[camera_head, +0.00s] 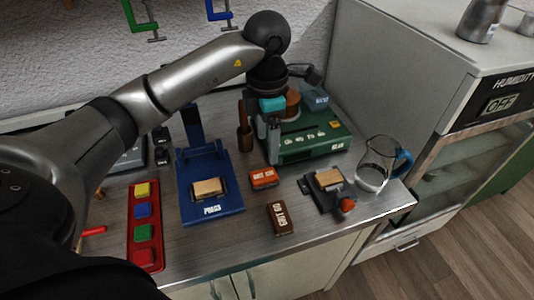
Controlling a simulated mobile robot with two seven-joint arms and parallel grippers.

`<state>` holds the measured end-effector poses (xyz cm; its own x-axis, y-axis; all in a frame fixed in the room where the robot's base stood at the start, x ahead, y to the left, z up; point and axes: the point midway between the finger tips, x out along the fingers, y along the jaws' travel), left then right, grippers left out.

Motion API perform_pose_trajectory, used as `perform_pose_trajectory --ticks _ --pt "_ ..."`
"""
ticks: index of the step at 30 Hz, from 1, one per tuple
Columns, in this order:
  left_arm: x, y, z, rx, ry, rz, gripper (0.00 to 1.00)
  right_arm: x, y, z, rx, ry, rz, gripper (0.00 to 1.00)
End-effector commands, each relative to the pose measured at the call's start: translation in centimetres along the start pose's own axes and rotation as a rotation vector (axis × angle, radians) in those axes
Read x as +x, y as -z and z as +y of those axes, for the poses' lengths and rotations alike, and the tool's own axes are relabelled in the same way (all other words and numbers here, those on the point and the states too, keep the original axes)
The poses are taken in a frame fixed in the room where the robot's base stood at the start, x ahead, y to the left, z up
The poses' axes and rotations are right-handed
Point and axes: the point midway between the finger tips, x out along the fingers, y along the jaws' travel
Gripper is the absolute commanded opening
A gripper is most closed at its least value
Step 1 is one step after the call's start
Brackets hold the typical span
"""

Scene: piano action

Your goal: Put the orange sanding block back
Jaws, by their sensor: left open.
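The orange sanding block (264,178), with white lettering, lies on the grey worktop (240,245) between the blue press and the small black device. A brown sanding block (281,218) with "GRIT 60" lettering lies nearer the front edge. My left gripper (273,156) points down just behind the orange block in the picture, in front of the green machine's left side. It is open and appears empty; its height above the worktop is hard to judge. My right gripper is out of view.
The blue press (228,207) stands left of the blocks. The green machine (322,143) is behind them. A black device (315,193) with a red knob and a glass jug (373,178) stand right. A red tray (143,258) with coloured blocks is at left.

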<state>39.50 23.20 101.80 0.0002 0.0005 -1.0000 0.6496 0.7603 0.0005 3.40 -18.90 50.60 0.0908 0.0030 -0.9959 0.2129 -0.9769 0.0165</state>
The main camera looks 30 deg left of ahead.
Motion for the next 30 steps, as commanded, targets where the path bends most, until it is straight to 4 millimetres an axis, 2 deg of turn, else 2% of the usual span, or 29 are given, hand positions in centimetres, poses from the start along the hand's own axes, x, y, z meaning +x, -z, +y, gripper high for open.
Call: perform_pose_trajectory --ticks 3,7,30 --pt "-1.6 0.0 0.0 -0.001 -0.001 -0.001 0.81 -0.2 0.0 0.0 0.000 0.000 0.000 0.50" --pt "-2.3 0.0 0.0 -0.001 -0.001 0.001 0.81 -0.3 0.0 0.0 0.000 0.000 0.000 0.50" --pt "-2.4 0.0 0.0 -0.001 0.000 0.001 0.81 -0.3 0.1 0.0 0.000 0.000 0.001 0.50"
